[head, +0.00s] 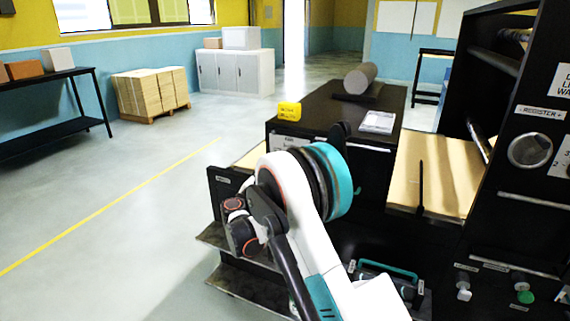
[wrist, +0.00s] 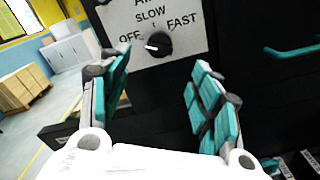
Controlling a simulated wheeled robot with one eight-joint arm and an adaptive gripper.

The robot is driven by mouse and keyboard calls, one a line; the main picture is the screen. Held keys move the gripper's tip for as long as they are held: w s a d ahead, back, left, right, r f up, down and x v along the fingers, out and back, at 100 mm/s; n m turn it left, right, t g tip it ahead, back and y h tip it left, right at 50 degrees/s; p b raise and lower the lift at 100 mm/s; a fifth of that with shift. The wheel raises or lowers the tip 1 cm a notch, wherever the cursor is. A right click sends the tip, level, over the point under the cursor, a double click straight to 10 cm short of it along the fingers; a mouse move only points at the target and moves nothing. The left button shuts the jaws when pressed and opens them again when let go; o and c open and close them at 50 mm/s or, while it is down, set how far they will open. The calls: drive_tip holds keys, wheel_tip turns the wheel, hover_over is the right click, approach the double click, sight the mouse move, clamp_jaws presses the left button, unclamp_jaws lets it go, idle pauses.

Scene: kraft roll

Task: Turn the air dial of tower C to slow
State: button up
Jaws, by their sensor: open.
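The air dial (wrist: 158,45) is a round black knob on a pale plate (wrist: 186,36) marked SLOW at the top, OFF at left and FAST at right. Its white mark points left, on the OFF side. My gripper (wrist: 155,66) is open in the wrist view, with one teal-padded finger on each side below the dial. The dial lies ahead of the gap between the fingers, and they appear apart from it. No tower letter is readable in the wrist view. In the head view my arm hides the dial and the gripper.
A teal handle (wrist: 292,50) sticks out right of the dial on the dark panel. In the head view a yellow box (head: 289,110) and a grey roll (head: 360,78) sit on the black machine. A pallet of boxes (head: 152,93) stands at left. The left floor is open.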

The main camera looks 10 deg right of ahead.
drive_tip(key=x, duration=1)
drive_tip(key=shift+w+d+b, duration=0.15)
drive_tip(key=shift+w+b, duration=0.05)
drive_tip(key=shift+b, duration=0.2)
drive_tip(key=shift+c, duration=0.6)
drive_tip(key=c, duration=1)
